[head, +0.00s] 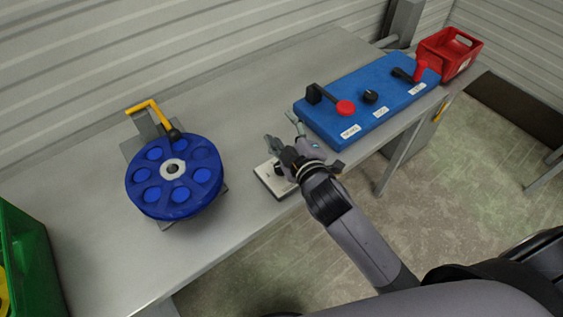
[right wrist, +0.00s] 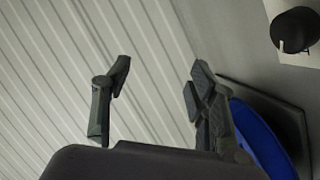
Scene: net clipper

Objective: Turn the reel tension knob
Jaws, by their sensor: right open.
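A cream plate (head: 268,182) with a black knob lies near the front edge of the grey workbench, right of the blue reel (head: 174,178). In the head view my right gripper partly covers this plate and its knob. The black knob (right wrist: 296,30) shows clearly on its pale plate in the right wrist view's top right corner. My right gripper (head: 280,129) is over the plate, its fingers pointing away towards the wall. Its fingers are apart and empty in the right wrist view (right wrist: 161,75); the knob is outside them. My left gripper is not in view.
A blue panel (head: 338,127) with a red-ended lever (head: 345,107), a black knob (head: 370,97), a red handle and white labels is right of my gripper. A red crate (head: 463,62) stands beyond it. A green bin (head: 32,262) is at left. The bench (head: 240,95) behind is clear.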

